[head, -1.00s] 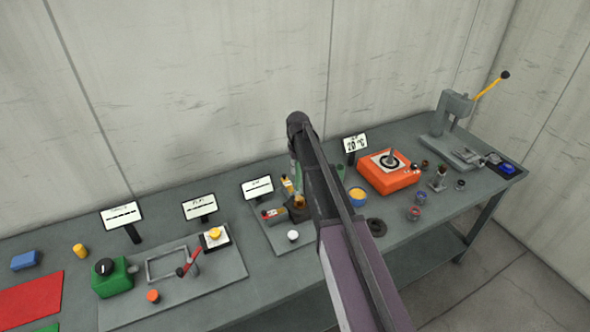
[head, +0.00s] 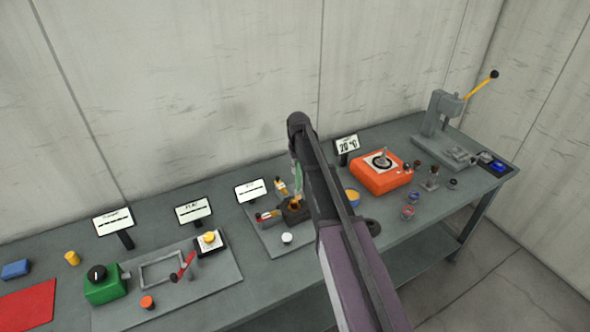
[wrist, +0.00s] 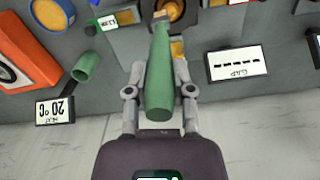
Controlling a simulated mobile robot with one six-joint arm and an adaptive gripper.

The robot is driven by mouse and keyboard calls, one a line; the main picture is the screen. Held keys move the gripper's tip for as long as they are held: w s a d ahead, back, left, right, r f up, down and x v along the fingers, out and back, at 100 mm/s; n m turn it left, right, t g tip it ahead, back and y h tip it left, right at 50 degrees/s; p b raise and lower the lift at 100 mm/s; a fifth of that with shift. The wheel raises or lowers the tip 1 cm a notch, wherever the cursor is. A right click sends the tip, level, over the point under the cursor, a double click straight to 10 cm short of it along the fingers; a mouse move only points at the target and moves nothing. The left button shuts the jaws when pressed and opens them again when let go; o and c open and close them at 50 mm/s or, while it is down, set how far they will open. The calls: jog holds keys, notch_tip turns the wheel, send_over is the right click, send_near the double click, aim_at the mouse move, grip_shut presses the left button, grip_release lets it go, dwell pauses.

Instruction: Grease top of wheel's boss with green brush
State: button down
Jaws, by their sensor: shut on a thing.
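My gripper (wrist: 160,70) is shut on the green brush (wrist: 159,90), with one finger on each side of its handle. The brush's pale brown tip points to the top of the wrist view, at an orange-brown round part (wrist: 175,9), apparently the wheel, in a dark housing (wrist: 208,18). I cannot tell whether the tip touches it. In the head view the brush (head: 298,172) shows just left of my arm, above the dark housing (head: 296,215). The boss itself is not clearly made out, and my arm hides the gripper there.
A blue pot with yellow contents (wrist: 47,13) and a hollow green cylinder (wrist: 87,67) are nearby. Sign stands (wrist: 237,63) line the bench's back. An orange device (head: 381,178) and a lever press (head: 440,118) stand right; a green box (head: 103,284) stands left.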

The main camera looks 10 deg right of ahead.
jog(key=shift+w+d, duration=0.15)
jog(key=shift+d, duration=0.3)
jog(key=shift+r+p, duration=3)
jog(key=shift+r, duration=0.1)
jog(key=shift+r+p, duration=1.4)
jog(key=shift+p, duration=0.15)
jog(key=shift+a+f+b, duration=0.45)
jog(key=shift+b, duration=0.05)
jog(key=shift+a+f, duration=0.1)
jog(key=shift+a, duration=0.15)
